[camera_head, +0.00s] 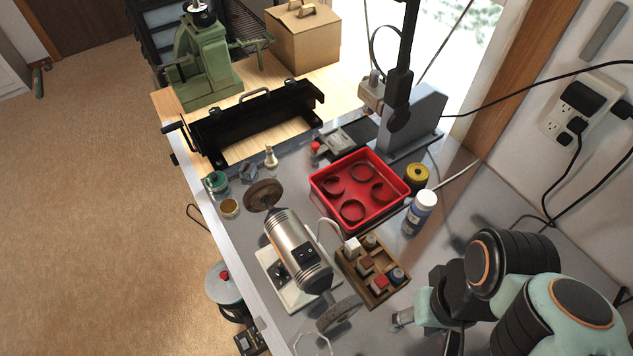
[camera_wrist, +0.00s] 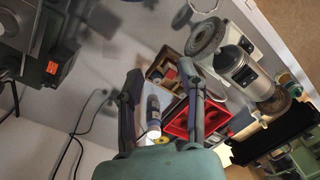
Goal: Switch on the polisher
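The polisher (camera_head: 290,238) is a silver motor on a pale base, with a brown wheel (camera_head: 263,194) at its far end and a grey wheel (camera_head: 338,313) at its near end. A black rocker switch (camera_head: 303,253) is on its body; I cannot tell its position. In the wrist view the polisher (camera_wrist: 238,68) lies to the upper right, beyond my right finger, with a dark switch patch on it. My gripper (camera_wrist: 161,74) is open and empty, its fingers well apart and clear of the polisher. In the head view my arm is at the lower right.
A wooden box of small blocks (camera_head: 378,294) stands right beside the polisher. Behind it are a red tray of rings (camera_head: 324,193), a blue-white bottle (camera_head: 420,213) and a yellow spool (camera_head: 417,174). A black sheet-metal bender (camera_head: 250,118) and green press (camera_head: 203,62) stand farther back.

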